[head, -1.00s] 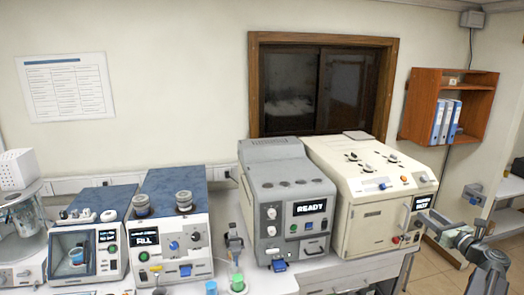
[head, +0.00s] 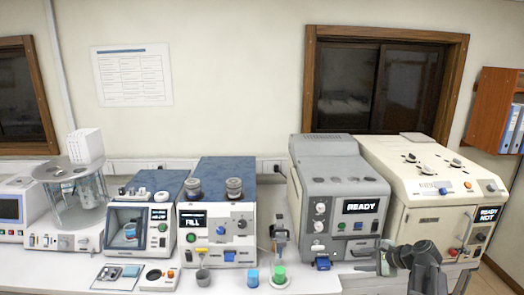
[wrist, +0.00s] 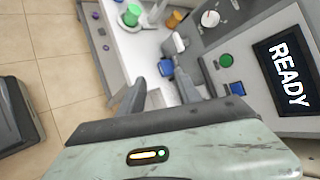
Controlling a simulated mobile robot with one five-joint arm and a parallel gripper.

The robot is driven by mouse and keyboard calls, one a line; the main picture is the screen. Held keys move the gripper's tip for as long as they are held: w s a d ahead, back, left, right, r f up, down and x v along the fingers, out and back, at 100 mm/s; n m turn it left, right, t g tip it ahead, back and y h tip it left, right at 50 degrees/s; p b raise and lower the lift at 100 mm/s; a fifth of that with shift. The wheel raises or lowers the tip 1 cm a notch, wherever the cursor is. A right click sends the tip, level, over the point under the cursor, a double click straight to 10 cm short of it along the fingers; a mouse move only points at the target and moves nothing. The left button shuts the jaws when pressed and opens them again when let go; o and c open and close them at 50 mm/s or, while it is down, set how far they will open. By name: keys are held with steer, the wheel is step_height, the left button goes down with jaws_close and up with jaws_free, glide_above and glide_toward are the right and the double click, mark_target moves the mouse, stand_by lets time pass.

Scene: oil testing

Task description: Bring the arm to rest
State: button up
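My gripper (head: 384,262) shows at the lower right in the head view, in front of the grey machine (head: 343,195) with the READY screen. In the wrist view my gripper's two fingers (wrist: 162,88) stand apart with nothing between them. The gripper is open and empty. The same READY screen (wrist: 286,73) fills the right side of the wrist view.
A white bench (head: 318,281) carries several machines, among them the FILL machine (head: 218,222) and a cream machine (head: 432,185). A blue cup (head: 252,278) and a green cup (head: 279,274) stand near its front.

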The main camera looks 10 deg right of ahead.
steer(key=s+a+f+n+g+h+b, duration=0.1)
steer(key=s+a+f+n+g+h, duration=0.1)
steer(key=s+a+f+n, duration=0.2)
steer(key=s+a+f+n+g+h+b, duration=0.1)
steer(key=a+f+n, duration=0.4)
steer(key=a, duration=0.8)
steer(key=s+a+f+n+g+h+b, duration=0.2)
steer(key=s+a+f+n+g, duration=0.2)
steer(key=a+n, duration=0.4)
steer(key=s+n+g, duration=0.1)
steer(key=s, duration=0.1)
steer(key=shift+s+a+f+n+h, duration=0.15)
steer(key=shift+s+f+n+h, duration=0.15)
steer(key=shift+s+h, duration=0.1)
steer(key=shift+w, duration=0.1)
